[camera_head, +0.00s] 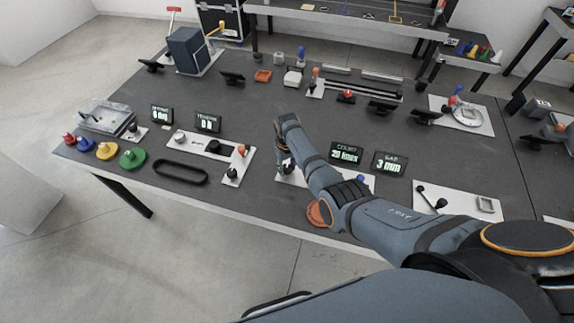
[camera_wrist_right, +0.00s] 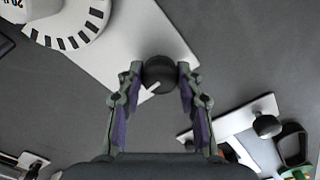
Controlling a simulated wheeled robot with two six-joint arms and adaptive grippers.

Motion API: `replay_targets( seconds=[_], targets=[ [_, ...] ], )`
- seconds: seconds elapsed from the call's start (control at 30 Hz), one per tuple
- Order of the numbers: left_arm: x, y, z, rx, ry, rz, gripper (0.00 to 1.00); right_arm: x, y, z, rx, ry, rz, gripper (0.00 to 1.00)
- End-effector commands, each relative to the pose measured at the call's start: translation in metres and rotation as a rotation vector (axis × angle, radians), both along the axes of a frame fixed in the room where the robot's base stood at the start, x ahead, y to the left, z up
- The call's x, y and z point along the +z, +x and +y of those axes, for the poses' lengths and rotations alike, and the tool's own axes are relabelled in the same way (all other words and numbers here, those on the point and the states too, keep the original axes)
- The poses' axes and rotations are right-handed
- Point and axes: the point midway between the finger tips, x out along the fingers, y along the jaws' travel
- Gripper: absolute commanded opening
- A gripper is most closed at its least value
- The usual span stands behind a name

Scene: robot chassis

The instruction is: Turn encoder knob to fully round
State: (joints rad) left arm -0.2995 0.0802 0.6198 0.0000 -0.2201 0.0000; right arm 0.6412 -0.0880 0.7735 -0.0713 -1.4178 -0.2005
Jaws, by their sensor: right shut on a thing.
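The black round knob (camera_wrist_right: 160,70) sits at the corner of a white plate (camera_wrist_right: 113,42) in the right wrist view. A white pointer mark (camera_wrist_right: 148,92) points from the knob toward the lower left. My right gripper (camera_wrist_right: 160,76) is shut on the knob, one finger on each side. A white disc with black stripes (camera_wrist_right: 68,22) is on the same plate at the upper left. In the head view my right gripper (camera_head: 283,162) is over the plate (camera_head: 290,179), and the arm hides most of it. A display (camera_head: 346,153) stands behind, labelled COUNT. My left gripper is out of view.
A second display (camera_head: 389,164) reading 3 mm stands to the right. A black oval belt (camera_head: 180,172) and a white panel with knobs (camera_head: 210,148) lie to the left.

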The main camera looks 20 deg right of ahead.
Motion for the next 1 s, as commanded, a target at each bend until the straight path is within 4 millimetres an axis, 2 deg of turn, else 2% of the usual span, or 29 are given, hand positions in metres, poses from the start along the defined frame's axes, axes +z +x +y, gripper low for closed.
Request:
replay_targets(
  seconds=[0.3,0.7,0.73,0.9,1.0],
  targets=[
    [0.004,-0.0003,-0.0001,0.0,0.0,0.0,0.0,0.0004,0.0006,0.0002,-0.083,0.0,-0.002,0.05],
    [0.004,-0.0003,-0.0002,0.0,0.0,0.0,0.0,0.0003,0.0008,0.0002,-0.09,0.0,-0.002,0.05],
    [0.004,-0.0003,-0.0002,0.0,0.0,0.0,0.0,0.0003,0.0008,0.0002,-0.09,0.0,-0.002,0.39],
    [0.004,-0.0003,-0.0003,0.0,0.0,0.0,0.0,0.0003,0.0006,0.0002,-0.089,0.0,-0.002,0.59],
    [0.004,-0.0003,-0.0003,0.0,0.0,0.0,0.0,0.0002,0.0005,0.0001,-0.089,0.0,-0.001,0.59]
  ],
)
